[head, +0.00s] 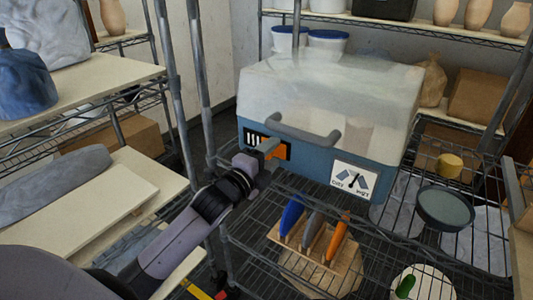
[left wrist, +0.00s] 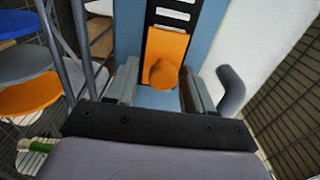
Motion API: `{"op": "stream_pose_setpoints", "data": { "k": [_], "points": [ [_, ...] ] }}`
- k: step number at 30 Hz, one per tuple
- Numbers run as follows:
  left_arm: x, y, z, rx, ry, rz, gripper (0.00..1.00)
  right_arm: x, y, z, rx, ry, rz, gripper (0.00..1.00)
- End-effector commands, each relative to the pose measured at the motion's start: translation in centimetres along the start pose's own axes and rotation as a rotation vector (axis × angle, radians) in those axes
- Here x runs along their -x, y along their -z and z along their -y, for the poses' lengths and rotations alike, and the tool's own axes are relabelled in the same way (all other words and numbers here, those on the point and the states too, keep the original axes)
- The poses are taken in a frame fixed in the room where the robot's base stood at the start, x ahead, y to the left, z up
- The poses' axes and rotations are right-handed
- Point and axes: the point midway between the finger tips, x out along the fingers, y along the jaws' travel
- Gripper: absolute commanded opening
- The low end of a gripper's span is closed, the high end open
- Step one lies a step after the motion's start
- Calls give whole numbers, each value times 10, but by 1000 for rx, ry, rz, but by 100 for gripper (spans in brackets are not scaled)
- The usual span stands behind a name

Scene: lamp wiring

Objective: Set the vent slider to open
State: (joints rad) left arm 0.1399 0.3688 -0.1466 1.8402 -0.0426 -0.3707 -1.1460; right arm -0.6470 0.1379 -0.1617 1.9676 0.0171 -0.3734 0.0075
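The vent slider is an orange plate with a round knob, on the blue front of a box with a cloudy lid (head: 335,90). In the head view the orange slider (head: 281,153) is at the right end of the vent, partly behind my left gripper (head: 268,146). Pale slots in a black panel (head: 252,138) show to its left. In the left wrist view the slider knob (left wrist: 163,73) lies between the spread fingers of my left gripper (left wrist: 160,80), with gaps on both sides. The gripper is open; whether its tips reach past the knob I cannot tell. My right gripper is not in view.
A grey handle (head: 304,132) sticks out from the box just above and right of the vent. Below, blue, grey and orange tools (head: 315,232) stand in a wooden rack. A shelf post (head: 203,75) rises left.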

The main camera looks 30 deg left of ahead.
Motion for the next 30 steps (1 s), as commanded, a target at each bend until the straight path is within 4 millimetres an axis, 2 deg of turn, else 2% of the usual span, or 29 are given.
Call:
{"op": "stream_pose_setpoints", "data": {
  "k": [10, 22, 30],
  "points": [
    [6, -3, 0, -3, 1, 5, 52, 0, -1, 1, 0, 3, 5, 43],
    [56, -1, 0, -3, 0, 3, 52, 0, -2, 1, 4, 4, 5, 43],
    [71, -1, 0, 0, 1, 2, 52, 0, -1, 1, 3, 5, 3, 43]
  ]
}}
